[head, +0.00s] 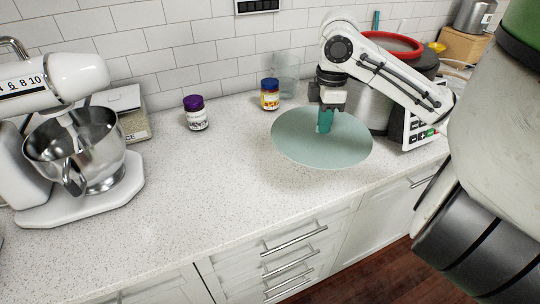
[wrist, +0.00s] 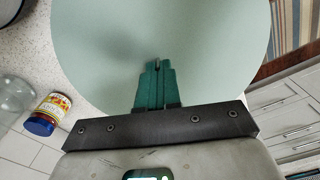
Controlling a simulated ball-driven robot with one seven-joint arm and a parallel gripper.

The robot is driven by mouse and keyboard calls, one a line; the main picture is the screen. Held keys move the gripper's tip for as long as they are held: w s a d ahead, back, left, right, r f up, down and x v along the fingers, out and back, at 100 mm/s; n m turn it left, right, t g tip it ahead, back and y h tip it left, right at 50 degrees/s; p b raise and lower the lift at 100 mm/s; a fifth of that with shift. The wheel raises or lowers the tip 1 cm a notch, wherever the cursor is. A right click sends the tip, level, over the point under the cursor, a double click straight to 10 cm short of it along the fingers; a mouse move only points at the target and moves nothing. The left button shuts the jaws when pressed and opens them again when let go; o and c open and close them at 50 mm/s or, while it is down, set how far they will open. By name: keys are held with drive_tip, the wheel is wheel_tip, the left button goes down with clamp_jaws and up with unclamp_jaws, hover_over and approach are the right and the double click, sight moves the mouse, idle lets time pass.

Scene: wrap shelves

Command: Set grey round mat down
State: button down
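The grey round mat (head: 300,145) is a flat, pale grey-green disc at the right part of the counter. It appears level and slightly above the countertop, with a soft shadow below its front left edge. My gripper (head: 325,128) points down at the mat's upper side, a little right of and behind its middle. In the wrist view, the teal fingers (wrist: 157,65) are close together against the mat (wrist: 100,50), which fills most of the upper picture. The fingers look shut on it, though the exact grip point is hard to see.
A jar with a blue lid (head: 270,95) and a clear glass (head: 286,72) stand behind the mat. A purple-lidded jar (head: 196,113) is to the left. The counter's left middle is clear up to the mixer (head: 75,150).

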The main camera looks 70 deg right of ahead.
sight(297, 131)
drive_tip(key=w, duration=0.2)
drive_tip(key=w+a+f, duration=0.1)
drive_tip(key=w, duration=0.1)
drive_tip(key=w+f+p, duration=0.1)
drive_tip(key=w, duration=0.1)
drive_tip(key=shift+a+f, duration=0.15)
drive_tip(key=shift+f, duration=0.1)
drive_tip(key=w+f, duration=0.2)
drive_tip(key=w+a+f, duration=0.1)
drive_tip(key=w+f, duration=0.1)
drive_tip(key=f, duration=0.1)
drive_tip(key=shift+w, duration=0.2)
drive_tip(key=shift+w+a+f, duration=0.1)
drive_tip(key=shift+w+f, duration=0.25)
drive_tip(key=shift+f, duration=0.05)
drive_tip(key=f, duration=0.2)
drive_tip(key=f+p, duration=0.1)
drive_tip(key=shift+w+a, duration=0.1)
drive_tip(key=shift+w, duration=0.15)
drive_tip(key=shift+f, duration=0.4)
drive_tip(key=shift+f, duration=0.1)
drive_tip(key=c, duration=1.8)
unclamp_jaws()
drive_tip(key=shift+f, duration=0.1)
drive_tip(key=o, duration=0.5)
drive_tip(key=shift+c, duration=0.2)
